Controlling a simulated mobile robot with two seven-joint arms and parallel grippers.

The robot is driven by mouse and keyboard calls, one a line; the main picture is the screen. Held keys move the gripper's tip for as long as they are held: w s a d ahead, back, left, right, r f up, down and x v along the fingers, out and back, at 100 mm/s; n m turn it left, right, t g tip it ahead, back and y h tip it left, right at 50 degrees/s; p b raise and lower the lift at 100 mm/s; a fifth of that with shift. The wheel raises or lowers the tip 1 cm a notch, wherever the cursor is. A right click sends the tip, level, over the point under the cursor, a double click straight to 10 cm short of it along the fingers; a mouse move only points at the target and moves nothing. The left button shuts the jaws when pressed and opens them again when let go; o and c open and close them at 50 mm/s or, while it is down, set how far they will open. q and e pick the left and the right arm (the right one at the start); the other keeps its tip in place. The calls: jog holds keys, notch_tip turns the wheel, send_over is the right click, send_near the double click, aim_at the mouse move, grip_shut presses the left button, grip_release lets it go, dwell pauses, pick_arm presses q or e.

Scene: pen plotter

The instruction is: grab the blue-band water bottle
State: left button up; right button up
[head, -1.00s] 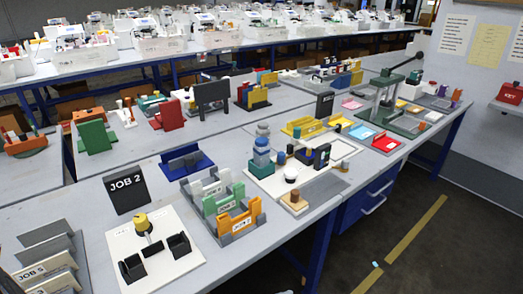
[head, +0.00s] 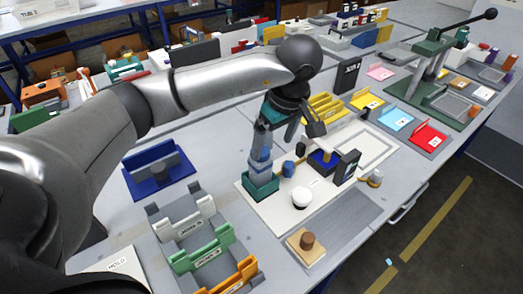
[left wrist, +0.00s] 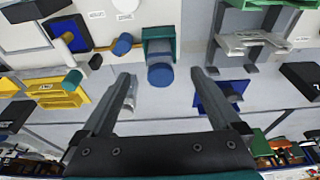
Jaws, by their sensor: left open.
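The clear bottle with a blue band (head: 261,166) stands upright in a teal holder (head: 263,190) on the white board. In the left wrist view, the bottle (left wrist: 160,75) shows its round blue-grey end beside the teal holder (left wrist: 158,34). My left gripper (head: 287,136) is above and beside the bottle's top in the head view, and it hides part of that top. In the left wrist view, my left gripper (left wrist: 163,76) is open, with the bottle lying between the lines of its fingers. I see no clear contact. My right gripper is not in view.
A blue holder (head: 160,172) stands left of the bottle. Grey, green and orange card racks (head: 200,250) stand in front.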

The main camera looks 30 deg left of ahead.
aim_at(263, 155)
pick_arm(q)
jog(key=shift+y, duration=0.3)
jog(key=x, duration=0.3)
jog(key=a+b+x, duration=0.1)
jog(key=x, duration=0.4)
jog(key=shift+w+a+f, duration=0.1)
jog(key=shift+w+a, duration=0.15)
jog(key=shift+w, duration=0.05)
jog(key=shift+w+a+f, duration=0.1)
jog(key=shift+a+f, duration=0.05)
jog(key=shift+f, duration=0.3)
jog(key=x, duration=0.3)
jog(key=b+x, duration=0.1)
jog(key=x, duration=0.1)
jog(key=shift+w+a, duration=0.1)
jog(key=shift+w, duration=0.2)
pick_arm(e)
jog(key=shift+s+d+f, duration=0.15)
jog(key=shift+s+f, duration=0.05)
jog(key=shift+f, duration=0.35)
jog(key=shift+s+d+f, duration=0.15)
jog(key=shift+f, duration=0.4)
pick_arm(q)
jog(key=c, duration=0.5)
grip_shut()
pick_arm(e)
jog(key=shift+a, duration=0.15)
pick_arm(q)
jog(key=shift+r, duration=0.1)
